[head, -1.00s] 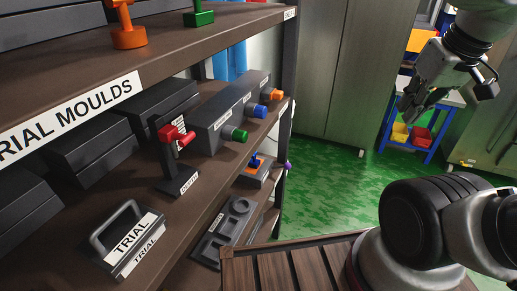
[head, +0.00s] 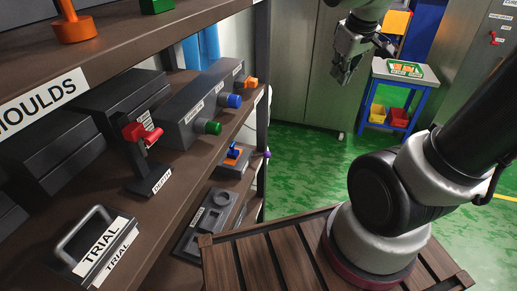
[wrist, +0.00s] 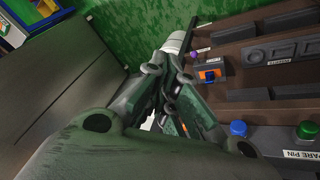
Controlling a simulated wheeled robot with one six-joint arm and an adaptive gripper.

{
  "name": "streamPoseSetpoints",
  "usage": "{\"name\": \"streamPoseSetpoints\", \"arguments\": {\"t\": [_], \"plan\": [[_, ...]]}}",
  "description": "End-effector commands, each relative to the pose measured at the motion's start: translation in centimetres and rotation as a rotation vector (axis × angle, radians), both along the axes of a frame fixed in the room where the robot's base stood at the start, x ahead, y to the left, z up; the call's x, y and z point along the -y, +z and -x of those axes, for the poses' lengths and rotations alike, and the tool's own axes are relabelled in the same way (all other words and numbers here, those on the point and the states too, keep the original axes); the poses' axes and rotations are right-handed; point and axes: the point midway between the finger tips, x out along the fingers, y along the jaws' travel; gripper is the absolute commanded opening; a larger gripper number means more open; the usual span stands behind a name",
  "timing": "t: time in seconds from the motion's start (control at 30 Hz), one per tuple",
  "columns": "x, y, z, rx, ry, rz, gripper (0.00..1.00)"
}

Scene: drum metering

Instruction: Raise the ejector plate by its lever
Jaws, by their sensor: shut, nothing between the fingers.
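A red lever (head: 140,131) stands on a dark upright with a labelled foot on the middle shelf at the left in the head view. I cannot tell which one works the ejector plate. My gripper (head: 341,76) is shut and empty, in the air to the right of the shelving, apart from both. In the wrist view its fingers are together.
Dark mould boxes with green (head: 208,127), blue and orange knobs line the middle shelf. A TRIAL block with a handle (head: 92,240) is at the front left. A wooden slatted surface (head: 260,262) lies under my arm. A blue cart (head: 402,78) stands behind; green floor is clear between.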

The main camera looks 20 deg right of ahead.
Motion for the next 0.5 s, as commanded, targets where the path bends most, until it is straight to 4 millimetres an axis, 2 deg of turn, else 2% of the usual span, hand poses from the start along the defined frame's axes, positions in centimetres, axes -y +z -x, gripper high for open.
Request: {"name": "streamPoseSetpoints", "arguments": {"t": [0.03,0.1,0.17,0.3,0.4,0.5], "plan": [[-0.4,-1.8,-2.5,-0.015,0.057,0.029,0.0],[-1.1,-4.1,-5.8,-0.018,0.149,0.065,0.0],[-2.1,-6.4,-8.4,-0.021,0.232,0.086,0.0],[-5.4,-12.9,-13.2,-0.03,0.438,0.103,0.0],[-8.1,-17.9,-15.2,-0.038,0.577,0.087,0.0],[-10.7,-22.2,-16.1,-0.044,0.691,0.056,0.0]]}}
